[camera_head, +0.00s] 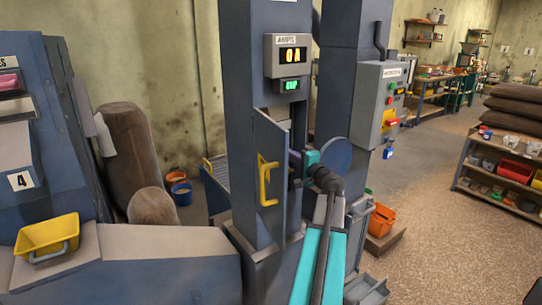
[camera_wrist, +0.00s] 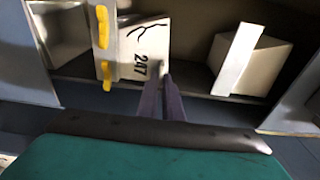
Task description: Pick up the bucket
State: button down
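In the wrist view, a pale bucket (camera_wrist: 150,42) marked 247 with a dark crack-like line lies ahead of my gripper. Yellow patches mark the strip along its left side. My gripper (camera_wrist: 160,82) has its two dark fingers close together, with nothing visible between them. The fingertips overlap the bucket's lower edge in the picture; I cannot tell whether they touch it. In the head view, my gripper (camera_head: 295,162) is at the opening of the blue-grey elevator column (camera_head: 250,100), and the bucket inside is hidden.
A second pale bucket (camera_wrist: 255,62) is on the right in the wrist view. The column's door (camera_head: 268,180), with a yellow handle, stands open beside my arm. A yellow bucket (camera_head: 47,236) rests on the left ledge. A loaded shelf (camera_head: 500,175) stands right; floor before it is clear.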

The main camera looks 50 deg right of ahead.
jog(key=shift+r, duration=0.1)
dwell(0.3)
notch_tip(320, 180, up, 12)
jog(key=f, duration=0.1)
jog(key=s+d+b+v, duration=0.1)
jog(key=d+b+v, duration=0.1)
jog(key=v, duration=1.8)
jog(key=shift+r+b, duration=0.2)
jog(key=shift+b, duration=0.3)
jog(key=shift+d+v, duration=0.1)
jog(key=shift+v, duration=0.8)
jog(key=shift+d+v, duration=0.15)
jog(key=shift+v, duration=0.8)
jog(key=shift+r, duration=0.1)
